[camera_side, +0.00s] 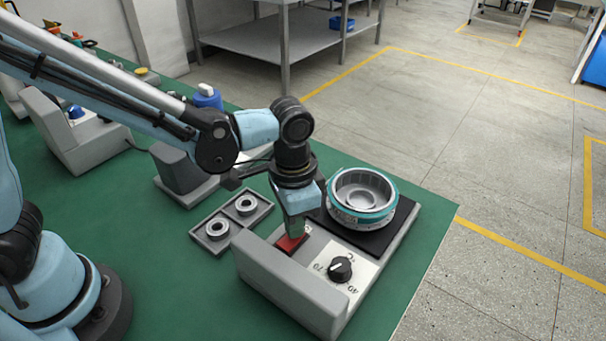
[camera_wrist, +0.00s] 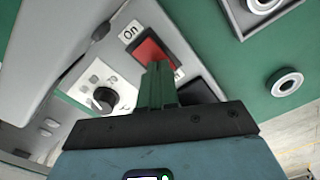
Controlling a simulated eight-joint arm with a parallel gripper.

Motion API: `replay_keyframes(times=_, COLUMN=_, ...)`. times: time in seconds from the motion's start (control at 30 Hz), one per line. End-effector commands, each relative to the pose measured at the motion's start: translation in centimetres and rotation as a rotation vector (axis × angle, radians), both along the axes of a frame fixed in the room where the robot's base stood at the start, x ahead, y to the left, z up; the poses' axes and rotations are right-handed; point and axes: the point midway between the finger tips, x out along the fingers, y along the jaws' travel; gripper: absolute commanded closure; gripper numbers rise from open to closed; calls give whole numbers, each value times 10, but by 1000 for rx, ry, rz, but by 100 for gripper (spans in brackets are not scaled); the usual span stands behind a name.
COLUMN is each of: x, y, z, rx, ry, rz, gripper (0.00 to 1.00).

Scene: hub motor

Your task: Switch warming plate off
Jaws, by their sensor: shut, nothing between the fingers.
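The warming plate unit (camera_side: 285,283) is a grey box on the green table, with a black heating plate (camera_side: 395,232) at its back right. Its red rocker switch (camera_side: 289,243) sits beside a black dial knob (camera_side: 341,269). In the wrist view the red switch (camera_wrist: 152,53) shows next to an "On" label (camera_wrist: 130,33); a second label is mostly hidden by my fingers. My gripper (camera_side: 297,233) points down with its fingers shut and empty at the switch. In the wrist view the gripper's fingertips (camera_wrist: 158,68) overlap the switch's near end; I cannot tell whether they touch it.
A metal hub housing with a teal rim (camera_side: 362,199) sits on the heating plate. A grey tray (camera_side: 235,246) with two ring bearings lies left of the unit. A raised grey wall (camera_side: 290,290) runs along the unit's front left. Green table is clear in front.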

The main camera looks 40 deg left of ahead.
Motion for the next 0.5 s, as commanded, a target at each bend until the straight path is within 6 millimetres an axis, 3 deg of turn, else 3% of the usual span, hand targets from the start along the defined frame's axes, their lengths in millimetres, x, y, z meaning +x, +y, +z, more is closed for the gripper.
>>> replay_keyframes(times=0.27, x=0, y=0, z=-3, rx=0, ry=1, rz=0, gripper=100)
replay_keyframes(times=0.5, x=0, y=0, z=10, rx=0, ry=0, rz=0, gripper=100)
